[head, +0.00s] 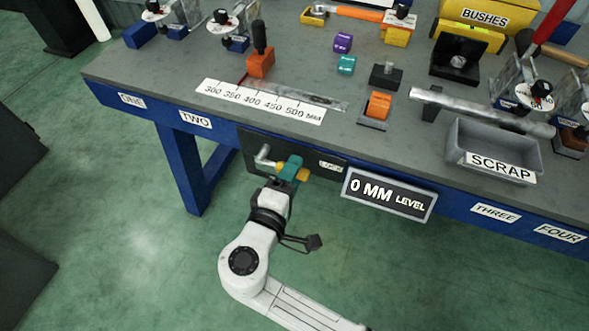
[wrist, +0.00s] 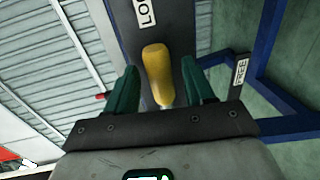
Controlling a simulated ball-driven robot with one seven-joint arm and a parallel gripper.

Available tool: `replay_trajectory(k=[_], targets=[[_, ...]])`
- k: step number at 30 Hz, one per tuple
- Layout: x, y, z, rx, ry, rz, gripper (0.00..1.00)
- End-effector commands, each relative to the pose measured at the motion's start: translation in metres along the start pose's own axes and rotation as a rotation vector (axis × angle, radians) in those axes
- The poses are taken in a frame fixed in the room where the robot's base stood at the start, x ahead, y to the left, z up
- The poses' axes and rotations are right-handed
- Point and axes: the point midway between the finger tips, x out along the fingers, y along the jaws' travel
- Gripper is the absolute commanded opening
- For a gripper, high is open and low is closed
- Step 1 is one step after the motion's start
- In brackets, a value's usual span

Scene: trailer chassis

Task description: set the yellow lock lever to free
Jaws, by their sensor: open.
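The yellow lock lever (wrist: 157,70) stands between the two green fingers of my open gripper (wrist: 160,68) in the wrist view, with a visible gap on each side. Its knob points toward a white label (wrist: 145,11) starting "LO", cut off by the frame edge. A FREE label (wrist: 240,73) is to the right. In the head view my gripper (head: 291,170) is at the dark plate (head: 252,146) on the table's front edge. It hides part of the lever (head: 304,174), which points toward the LOCK label (head: 331,167).
A "0 MM LEVEL" sign (head: 388,195) hangs to the right. A grey scrap tray (head: 492,153) stands on the tabletop edge. The floor in front of the bench is clear.

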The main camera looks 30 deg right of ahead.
Motion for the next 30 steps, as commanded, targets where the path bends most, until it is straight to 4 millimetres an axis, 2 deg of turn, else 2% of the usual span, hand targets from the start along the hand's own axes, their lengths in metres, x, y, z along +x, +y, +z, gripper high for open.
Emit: replay_trajectory(k=[6,15,30], targets=[[0.017,0.0,0.0,0.001,-0.001,-0.001,0.53],[0.018,0.0,0.0,0.0,0.0,-0.001,0.53],[0.018,0.0,0.0,0.0,0.0,-0.001,0.05]])
